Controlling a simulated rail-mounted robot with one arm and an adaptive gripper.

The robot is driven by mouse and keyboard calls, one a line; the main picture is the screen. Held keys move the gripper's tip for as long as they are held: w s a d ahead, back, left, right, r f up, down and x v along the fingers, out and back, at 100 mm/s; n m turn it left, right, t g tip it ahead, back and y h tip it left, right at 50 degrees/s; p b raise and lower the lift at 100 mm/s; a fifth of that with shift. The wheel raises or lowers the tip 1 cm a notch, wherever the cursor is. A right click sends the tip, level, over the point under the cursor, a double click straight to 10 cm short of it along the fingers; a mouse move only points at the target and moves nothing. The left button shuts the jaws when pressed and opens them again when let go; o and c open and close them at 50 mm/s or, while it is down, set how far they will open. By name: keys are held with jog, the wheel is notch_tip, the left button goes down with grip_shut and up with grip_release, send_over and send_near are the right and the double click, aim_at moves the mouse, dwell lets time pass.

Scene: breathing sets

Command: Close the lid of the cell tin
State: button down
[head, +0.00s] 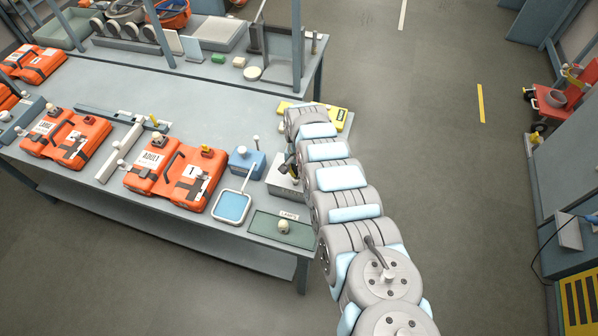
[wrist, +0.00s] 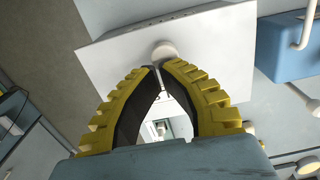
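A pale grey-white box (head: 283,187), which I take to be the cell tin, stands near the right end of the bench, partly hidden by my arm. In the wrist view its broad white face (wrist: 215,50) fills the upper middle, with a round pale knob (wrist: 165,50) on it. My gripper (wrist: 159,67) has yellow-backed black fingers whose tips meet just below the knob in the picture. Nothing shows clamped between them. Whether the tips touch the knob or the face cannot be told. How far the lid stands open is not clear.
A blue box (head: 247,163) stands close left of the tin, also at the upper right of the wrist view (wrist: 285,50). A blue-panelled tray (head: 232,207) and a green plate with a knob (head: 283,232) lie in front. Orange cases (head: 178,177) stand farther left.

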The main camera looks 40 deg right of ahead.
jog(key=shift+a+f+p, duration=0.1)
jog(key=shift+p, duration=0.7)
jog(key=shift+s+f+p, duration=0.1)
jog(key=shift+f+p, duration=0.1)
jog(key=shift+p, duration=0.2)
jog(key=shift+f+h, duration=0.4)
jog(key=shift+f, duration=0.1)
jog(key=shift+r+p, duration=0.1)
jog(key=shift+p, duration=0.25)
notch_tip(320, 180, up, 5)
jog(key=p, duration=0.4)
jog(key=shift+p, duration=0.35)
jog(key=shift+w, duration=0.2)
jog(key=shift+s+r, duration=0.15)
jog(key=shift+r, duration=0.8)
notch_tip(320, 180, up, 7)
jog(key=b, duration=0.2)
